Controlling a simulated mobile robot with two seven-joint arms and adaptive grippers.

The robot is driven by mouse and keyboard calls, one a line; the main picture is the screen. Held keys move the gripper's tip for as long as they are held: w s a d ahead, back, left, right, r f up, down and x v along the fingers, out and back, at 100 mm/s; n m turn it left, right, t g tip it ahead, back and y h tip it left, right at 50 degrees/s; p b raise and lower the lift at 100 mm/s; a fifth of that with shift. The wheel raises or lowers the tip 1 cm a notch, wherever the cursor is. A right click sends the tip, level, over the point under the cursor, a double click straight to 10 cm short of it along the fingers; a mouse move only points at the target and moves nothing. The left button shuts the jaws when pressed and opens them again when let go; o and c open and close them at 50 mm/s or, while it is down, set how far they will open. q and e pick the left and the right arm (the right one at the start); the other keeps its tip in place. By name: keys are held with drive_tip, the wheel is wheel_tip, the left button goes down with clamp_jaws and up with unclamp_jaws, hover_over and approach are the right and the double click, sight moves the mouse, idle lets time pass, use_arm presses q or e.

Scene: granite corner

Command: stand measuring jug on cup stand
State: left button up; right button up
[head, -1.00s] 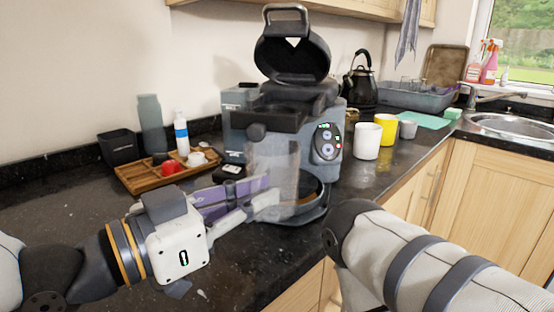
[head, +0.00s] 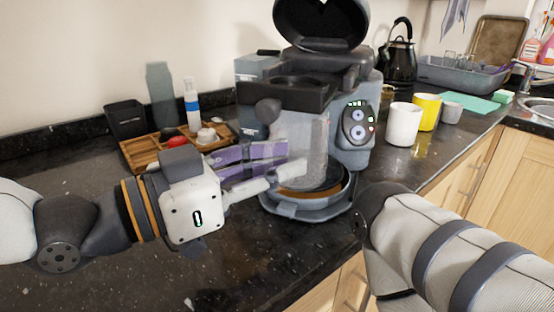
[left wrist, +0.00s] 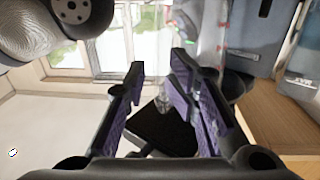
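The measuring jug (head: 312,140) is a tall, clear vessel, hard to make out against the grey coffee machine. My left gripper (head: 290,168) comes in from the left with its purple-padded fingers around the jug's lower part. The jug is upright over the cup stand (head: 338,190), the round ledge at the machine's foot; I cannot tell whether its base touches. In the left wrist view, the fingers (left wrist: 163,75) are apart, with clear, blurred jug wall at their tips. My right arm enters at the right; its gripper is out of view.
The coffee machine (head: 362,150) rises behind the jug with its lid up. A wooden tray (head: 150,155) with small items is at left. A white cup (head: 404,124), a yellow cup (head: 428,108) and a black kettle (head: 399,65) stand at right. The front counter is clear.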

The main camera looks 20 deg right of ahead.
use_arm(q)
drive_tip(key=shift+r, duration=0.15)
idle(0.3)
drive_tip(key=v, duration=1.2)
drive_tip(key=shift+d, duration=0.1)
